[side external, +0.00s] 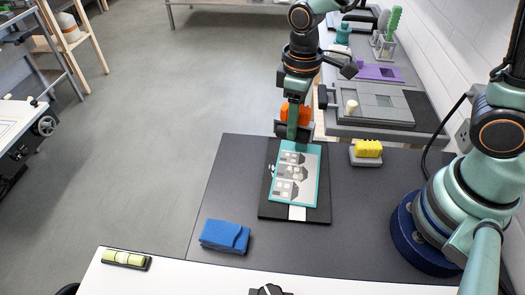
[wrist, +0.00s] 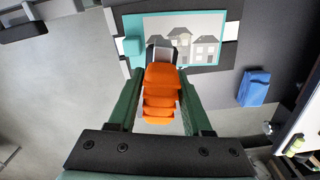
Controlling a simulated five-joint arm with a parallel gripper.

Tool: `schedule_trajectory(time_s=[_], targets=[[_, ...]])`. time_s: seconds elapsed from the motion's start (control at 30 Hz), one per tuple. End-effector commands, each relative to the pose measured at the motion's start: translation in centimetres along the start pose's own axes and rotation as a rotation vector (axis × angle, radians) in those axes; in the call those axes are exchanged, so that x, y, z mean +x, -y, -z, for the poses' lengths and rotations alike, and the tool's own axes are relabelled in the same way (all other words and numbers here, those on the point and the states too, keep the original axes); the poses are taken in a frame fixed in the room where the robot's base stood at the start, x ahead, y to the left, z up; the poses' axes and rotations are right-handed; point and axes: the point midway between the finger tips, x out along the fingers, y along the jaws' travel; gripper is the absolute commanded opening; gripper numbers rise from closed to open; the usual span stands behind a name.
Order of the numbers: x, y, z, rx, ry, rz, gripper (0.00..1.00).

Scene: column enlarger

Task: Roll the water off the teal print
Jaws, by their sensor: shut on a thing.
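The teal print (side external: 296,172), with a teal border and grey house pictures, lies on a black board (side external: 266,205) on the dark table. It also shows at the top of the wrist view (wrist: 211,50). My gripper (side external: 293,122) is shut on the ribbed orange handle (wrist: 162,95) of a roller. The roller's dark head (side external: 308,129) is at the far end of the print in the side view. I cannot tell whether it touches the print. The handle and head hide part of the print's edge in the wrist view.
A folded blue cloth (side external: 225,236) lies front left of the board. A yellow sponge (side external: 368,148) sits on a grey holder to its right. Grey trays (side external: 372,105) stand behind. A spirit level (side external: 126,259) lies on the white surface. The dark table left of the board is clear.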

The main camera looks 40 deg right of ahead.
Motion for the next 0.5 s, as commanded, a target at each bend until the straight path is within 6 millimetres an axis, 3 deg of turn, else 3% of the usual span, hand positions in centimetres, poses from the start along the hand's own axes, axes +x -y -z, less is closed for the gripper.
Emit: schedule_trajectory(time_s=[0.2, 0.5], targets=[[0.0, 0.2, -0.1, -0.001, -0.001, 0.0, 0.0], [-0.2, 3.1, -2.8, -0.002, -0.002, 0.0, 0.0]])
